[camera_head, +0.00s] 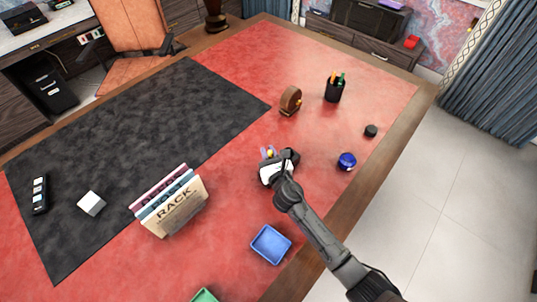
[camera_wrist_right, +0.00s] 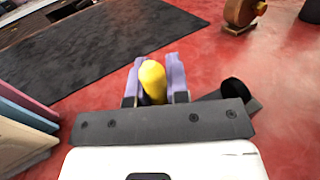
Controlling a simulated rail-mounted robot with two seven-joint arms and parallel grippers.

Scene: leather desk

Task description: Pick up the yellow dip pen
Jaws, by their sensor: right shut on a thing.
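The yellow dip pen (camera_wrist_right: 153,78) shows in the right wrist view as a rounded yellow end between the two purple finger pads. My right gripper (camera_wrist_right: 155,85) is shut on it. In the head view my right gripper (camera_head: 268,154) is over the red part of the desk, right of the dark mat, and a small yellow spot of the pen (camera_head: 270,153) shows at its fingers. The rest of the pen is hidden by the gripper. I cannot tell whether the pen touches the desk. My left gripper is not in view.
A book rack (camera_head: 175,210) stands left of the gripper. A blue tray (camera_head: 271,245) lies nearer. A brown round object (camera_head: 290,100), a black pen cup (camera_head: 334,88), a blue jar (camera_head: 347,161) and a small black item (camera_head: 371,131) stand around it. The dark mat (camera_head: 150,120) is mostly clear.

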